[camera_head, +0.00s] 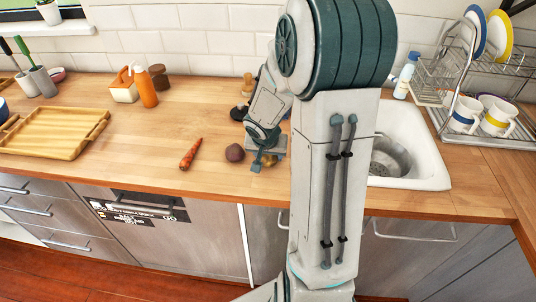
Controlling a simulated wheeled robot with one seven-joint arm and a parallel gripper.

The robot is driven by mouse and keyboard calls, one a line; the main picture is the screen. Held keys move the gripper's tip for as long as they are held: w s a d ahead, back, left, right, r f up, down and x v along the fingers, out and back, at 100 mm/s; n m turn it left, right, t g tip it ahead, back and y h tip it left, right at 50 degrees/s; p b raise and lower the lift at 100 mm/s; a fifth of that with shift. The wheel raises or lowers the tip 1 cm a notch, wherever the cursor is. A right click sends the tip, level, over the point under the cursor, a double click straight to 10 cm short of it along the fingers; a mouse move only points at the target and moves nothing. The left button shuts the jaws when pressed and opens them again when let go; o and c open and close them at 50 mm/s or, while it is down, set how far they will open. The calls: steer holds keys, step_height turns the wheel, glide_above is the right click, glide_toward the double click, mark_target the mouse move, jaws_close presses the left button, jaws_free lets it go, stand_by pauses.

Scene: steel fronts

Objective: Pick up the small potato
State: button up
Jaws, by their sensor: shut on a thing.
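My gripper (259,164) points down at the counter in the middle of the head view, left of my upright arm link. It is shut on the small potato (270,160), a small yellow-brown lump at its fingers, partly hidden by them. The potato is at or just above the wooden counter; I cannot tell whether it touches it. A dark reddish-brown round vegetable (235,153) lies just left of the gripper. A carrot (190,154) lies further left.
A wooden tray (52,151) lies at the left. An orange bottle (146,88) stands at the back. A sink (437,168) and a dish rack (478,62) with plates and mugs are at the right. The counter left of the carrot is clear.

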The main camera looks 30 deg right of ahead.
steer(key=r, duration=0.1)
steer(key=r+p, duration=0.1)
steer(key=r, duration=0.2)
steer(key=shift+s+d+r+p, duration=0.2)
steer(key=shift+d+r+p, duration=0.1)
steer(key=shift+d+r, duration=0.1)
steer(key=s+d+r+p, duration=0.3)
steer(key=s+d+r, duration=0.3)
steer(key=d, duration=0.3)
steer(key=w+d+f+h+b, duration=0.4)
steer(key=w+d+f+b, duration=0.2)
steer(key=w+d, duration=0.4)
steer(key=w+d+r+n+h+b, duration=0.15)
steer(key=w+r, duration=0.25)
steer(key=w, duration=0.5)
steer(key=d+p, duration=0.1)
steer(key=d, duration=0.5)
steer(key=shift+s+d, duration=0.3)
steer(key=shift+s, duration=0.1)
steer(key=shift+f+m, duration=0.1)
steer(key=shift+m, duration=0.15)
stand_by(1.3)
steer(key=s+a+b, duration=0.3)
steer(key=a, duration=0.4)
steer(key=shift+s+a, duration=0.2)
steer(key=shift+s, duration=0.05)
